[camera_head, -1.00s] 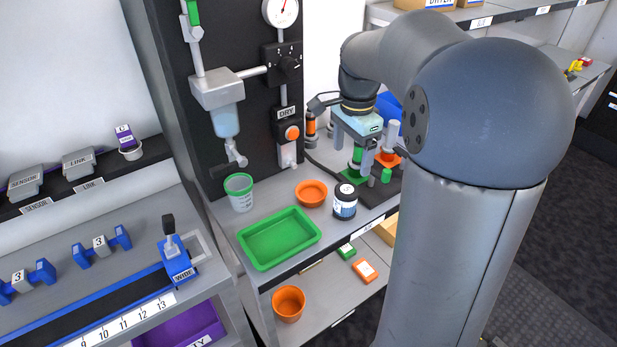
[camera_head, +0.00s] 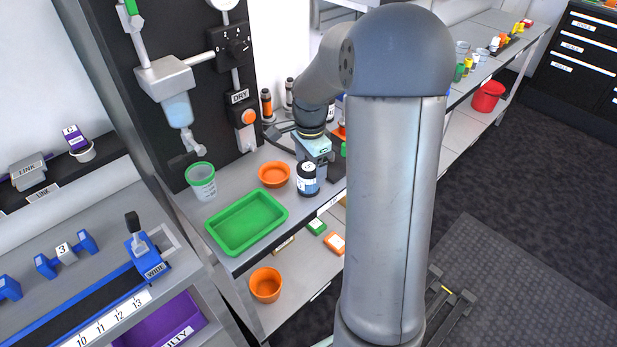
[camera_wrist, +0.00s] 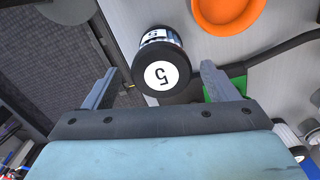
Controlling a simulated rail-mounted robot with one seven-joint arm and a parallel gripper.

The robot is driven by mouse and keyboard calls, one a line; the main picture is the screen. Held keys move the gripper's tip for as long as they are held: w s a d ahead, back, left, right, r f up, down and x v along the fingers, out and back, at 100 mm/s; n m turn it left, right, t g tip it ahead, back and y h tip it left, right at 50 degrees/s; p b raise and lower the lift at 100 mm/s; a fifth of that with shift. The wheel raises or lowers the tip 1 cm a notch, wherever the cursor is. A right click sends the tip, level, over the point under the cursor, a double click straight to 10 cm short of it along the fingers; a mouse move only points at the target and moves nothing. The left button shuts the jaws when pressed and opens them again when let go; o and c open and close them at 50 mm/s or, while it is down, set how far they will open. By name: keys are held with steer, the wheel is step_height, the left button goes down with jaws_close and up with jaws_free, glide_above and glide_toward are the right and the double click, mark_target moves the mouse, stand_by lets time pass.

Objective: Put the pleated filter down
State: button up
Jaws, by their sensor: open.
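My gripper (camera_wrist: 161,78) is open in the wrist view, with its two fingers spread and no object held between them. In the head view its pale teal body (camera_head: 316,146) is over the right part of the bench, and my arm hides much of the area behind it. I cannot pick out the pleated filter with certainty in either view. A green part (camera_wrist: 237,84) shows behind the right finger, partly hidden.
The jar (camera_head: 307,180) stands near the bench's front edge. An orange bowl (camera_head: 274,174), a green tray (camera_head: 247,222) and a green-rimmed cup (camera_head: 201,182) stand left of it. A black panel with a dispenser (camera_head: 176,108) rises behind. The green tray is empty.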

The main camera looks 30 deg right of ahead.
step_height(320, 180, down, 4)
steer(key=shift+w+d+f+p, duration=0.1)
steer(key=shift+f+p, duration=0.05)
steer(key=shift+p, duration=0.15)
steer(key=c, duration=1.2)
